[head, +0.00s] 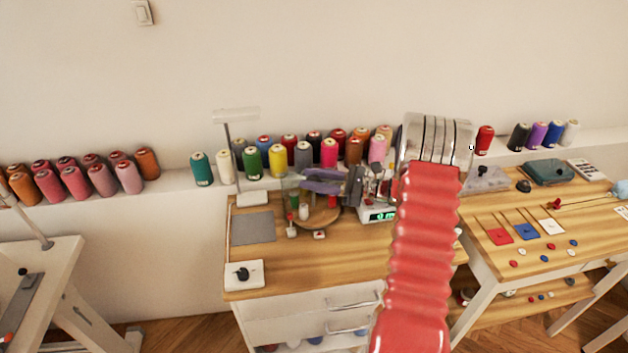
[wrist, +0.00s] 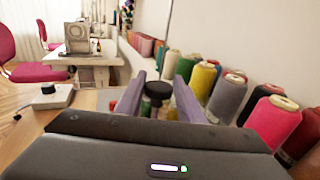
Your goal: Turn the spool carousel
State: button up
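The spool carousel (head: 322,216) is a round wooden disc on the middle table, with a few small spools on it. My gripper (head: 318,181) hangs over it with its purple fingers pointing left. In the wrist view my gripper (wrist: 158,84) is open, one finger on each side of a black knob (wrist: 157,91). Gaps seem to show between the knob and the fingers; contact cannot be told. My gripper's body hides most of the carousel in the wrist view, and my fingers cover its back part in the head view.
Large thread spools (head: 277,160) line the wall ledge close behind my gripper.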

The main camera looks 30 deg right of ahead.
jog(key=o, duration=0.4)
jog(key=v, duration=1.3)
jog(key=shift+s+d, duration=0.25)
jog(key=shift+d, duration=0.05)
jog(key=shift+c, duration=0.3)
